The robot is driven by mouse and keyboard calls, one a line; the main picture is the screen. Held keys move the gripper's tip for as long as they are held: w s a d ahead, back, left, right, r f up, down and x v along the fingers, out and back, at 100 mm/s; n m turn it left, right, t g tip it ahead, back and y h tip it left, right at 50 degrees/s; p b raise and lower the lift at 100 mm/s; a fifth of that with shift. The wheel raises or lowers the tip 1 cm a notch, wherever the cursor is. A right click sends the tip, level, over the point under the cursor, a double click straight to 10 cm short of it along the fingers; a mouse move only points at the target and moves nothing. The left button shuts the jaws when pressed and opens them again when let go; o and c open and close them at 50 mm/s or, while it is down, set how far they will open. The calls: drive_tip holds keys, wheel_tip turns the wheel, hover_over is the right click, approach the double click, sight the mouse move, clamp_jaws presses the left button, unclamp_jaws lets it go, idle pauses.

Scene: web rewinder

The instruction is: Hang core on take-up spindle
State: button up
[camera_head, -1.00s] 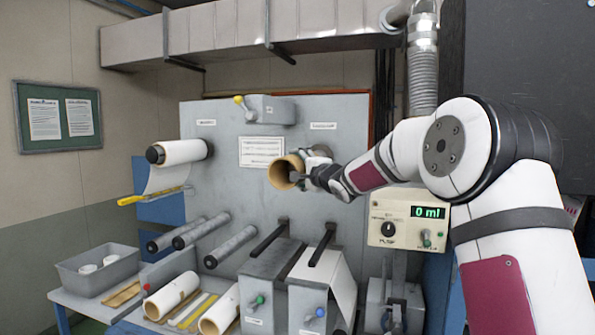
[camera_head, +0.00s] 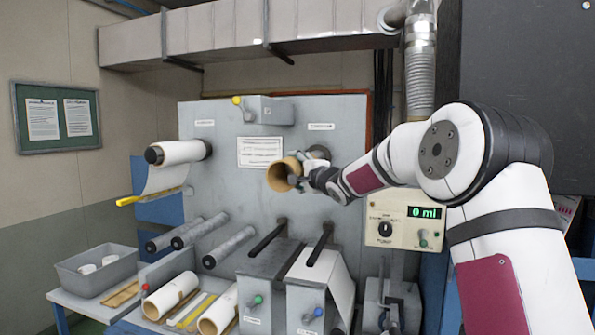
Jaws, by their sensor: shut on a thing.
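A brown cardboard core (camera_head: 280,176) is held in front of the grey machine panel (camera_head: 225,175), its open end facing me and to the left. My gripper (camera_head: 297,181) is shut on the right side of the core's wall. A round grey spindle end (camera_head: 318,153) shows on the panel just behind and right of the core, under a small label at upper right. The core looks apart from this spindle, though its far end and part of the spindle are hidden by the core and my gripper.
A white roll (camera_head: 180,153) hangs on the left spindle with its web trailing down. Several grey rollers (camera_head: 200,232) stick out below. Two black bars (camera_head: 268,240) stand over grey boxes. A pump box (camera_head: 406,219) reads 0 ml. A grey bin (camera_head: 97,268) and rolls lie at lower left.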

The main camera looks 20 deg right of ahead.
drive_tip(key=o, duration=1.4)
drive_tip(key=shift+s, duration=0.1)
drive_tip(key=shift+s+a+p, duration=0.55)
drive_tip(key=shift+s+a, duration=0.2)
drive_tip(key=shift+s, duration=0.25)
drive_tip(key=shift+s+a+p, duration=0.5)
drive_tip(key=shift+s+a, duration=0.2)
drive_tip(key=shift+s, duration=0.25)
drive_tip(key=s+a, duration=0.4)
drive_tip(key=s, duration=0.2)
drive_tip(key=shift+s+a, duration=0.25)
drive_tip(key=shift+a, duration=0.15)
